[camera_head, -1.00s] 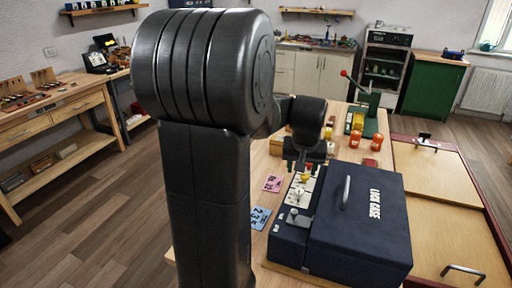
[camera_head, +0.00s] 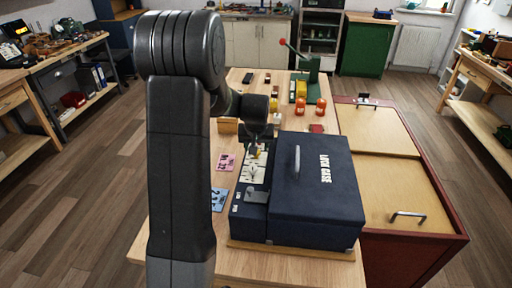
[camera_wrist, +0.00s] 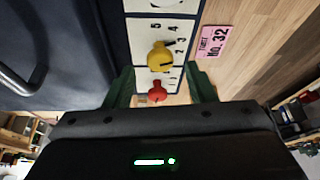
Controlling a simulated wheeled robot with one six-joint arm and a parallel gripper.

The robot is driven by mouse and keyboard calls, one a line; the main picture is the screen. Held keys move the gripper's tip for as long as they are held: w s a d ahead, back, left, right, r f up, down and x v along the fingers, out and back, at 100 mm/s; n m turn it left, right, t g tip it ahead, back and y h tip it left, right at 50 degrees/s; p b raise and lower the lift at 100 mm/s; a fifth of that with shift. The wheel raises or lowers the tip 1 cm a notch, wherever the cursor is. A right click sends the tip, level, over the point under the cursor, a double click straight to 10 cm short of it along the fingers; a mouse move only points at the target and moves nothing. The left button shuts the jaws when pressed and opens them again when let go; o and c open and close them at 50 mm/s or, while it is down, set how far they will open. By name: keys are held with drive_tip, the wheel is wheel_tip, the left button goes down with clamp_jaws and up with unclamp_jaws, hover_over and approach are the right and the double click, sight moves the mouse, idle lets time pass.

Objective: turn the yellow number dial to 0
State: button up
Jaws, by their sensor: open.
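The yellow number dial (camera_wrist: 160,57) sits on the white number panel (camera_wrist: 142,30) of the dark blue lock case (camera_head: 318,190). The numbers 1 to 5 show beside it in the wrist view. A red dial (camera_wrist: 157,92) is close by, nearer to my gripper. My gripper (camera_wrist: 160,88) is open, with its green fingers on either side of the red dial in the picture and the yellow dial just beyond the fingertips. I cannot tell the height of the fingers above the panel. In the head view, my gripper (camera_head: 258,148) hangs over the panel and partly hides the dials.
A grey handle (camera_head: 297,161) stands up from the case lid. Orange jars (camera_head: 321,105) stand farther back.

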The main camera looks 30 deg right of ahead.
drive_tip(key=shift+x, duration=1.3)
drive_tip(key=c, duration=0.9)
drive_tip(key=shift+c, duration=0.2)
